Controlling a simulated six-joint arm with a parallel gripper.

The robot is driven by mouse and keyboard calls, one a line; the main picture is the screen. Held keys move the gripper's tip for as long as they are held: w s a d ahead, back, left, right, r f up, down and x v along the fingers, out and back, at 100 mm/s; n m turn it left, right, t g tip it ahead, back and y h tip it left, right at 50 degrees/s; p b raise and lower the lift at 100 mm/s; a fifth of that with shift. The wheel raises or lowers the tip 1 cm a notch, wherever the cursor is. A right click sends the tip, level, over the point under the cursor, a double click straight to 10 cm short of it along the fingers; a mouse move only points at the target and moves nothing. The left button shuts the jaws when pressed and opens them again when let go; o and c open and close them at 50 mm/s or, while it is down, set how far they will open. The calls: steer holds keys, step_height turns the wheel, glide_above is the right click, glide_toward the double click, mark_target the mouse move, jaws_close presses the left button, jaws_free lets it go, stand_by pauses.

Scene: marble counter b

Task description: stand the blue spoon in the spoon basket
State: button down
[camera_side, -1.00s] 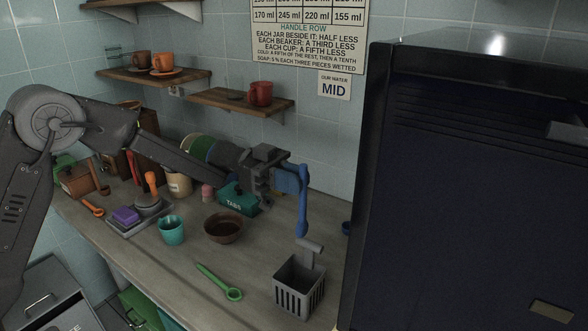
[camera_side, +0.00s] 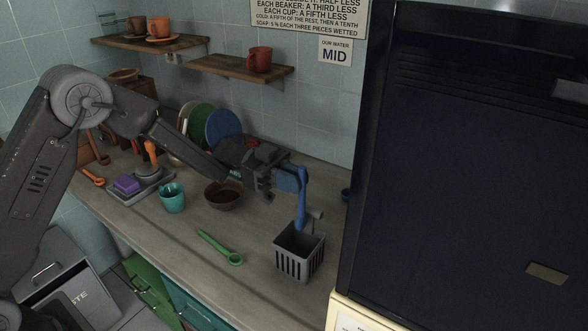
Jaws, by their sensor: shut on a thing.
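The blue spoon (camera_side: 302,200) hangs upright from my gripper (camera_side: 290,178), which is shut on its upper part. The spoon's lower end is at the back rim of the spoon basket, as seen in the side view. I cannot tell whether it is just inside the opening or behind it. The spoon basket (camera_side: 298,261) is a grey slotted box standing on the counter, with a grey tab rising at its back right. My gripper is above the basket, to its back left.
A green spoon (camera_side: 219,247) lies on the counter left of the basket. A brown bowl (camera_side: 223,195) and a teal cup (camera_side: 172,198) stand farther left. A large dark cabinet (camera_side: 460,170) rises close on the right. Plates (camera_side: 222,127) stand at the back wall.

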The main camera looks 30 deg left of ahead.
steer(key=shift+f, duration=2.4)
steer(key=c, duration=1)
jaws_free()
steer(key=shift+c, duration=0.2)
steer(key=shift+a, duration=0.1)
steer(key=a, duration=1.3)
steer(key=shift+a, duration=0.35)
steer(key=shift+r, duration=0.1)
